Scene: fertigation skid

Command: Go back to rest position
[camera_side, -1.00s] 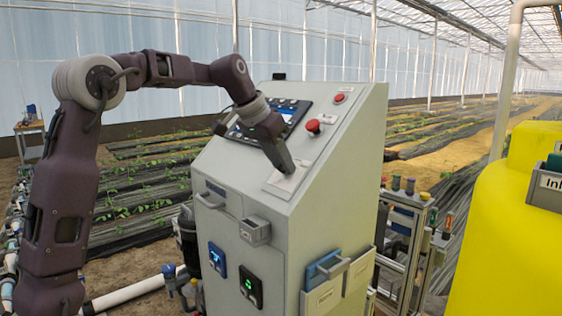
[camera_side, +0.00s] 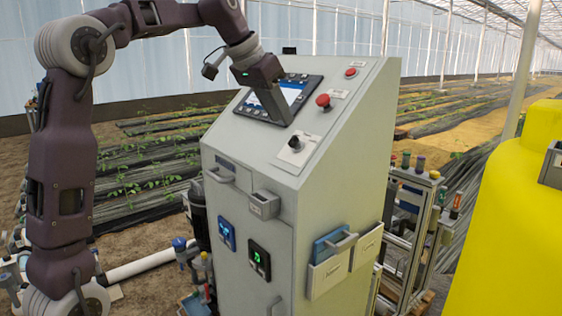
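My gripper (camera_side: 282,118) hangs over the sloped top panel of the grey control cabinet (camera_side: 245,155). Its fingers point down and to the right, in front of the touchscreen (camera_side: 292,92), and cover part of it. Nothing shows between the fingers, but from this side I cannot tell whether they are open or shut. A black rotary knob (camera_side: 295,143) on a pale plate stands uncovered below and right of the fingertips, apart from them. My arm arches up from the left, partly out of the top of the picture.
A red mushroom button (camera_side: 323,101) and a smaller red button (camera_side: 351,72) sit on the panel. Drawer handles and holders stick out from the cabinet front. A yellow tank (camera_side: 510,220) stands at right. The space above the panel is free.

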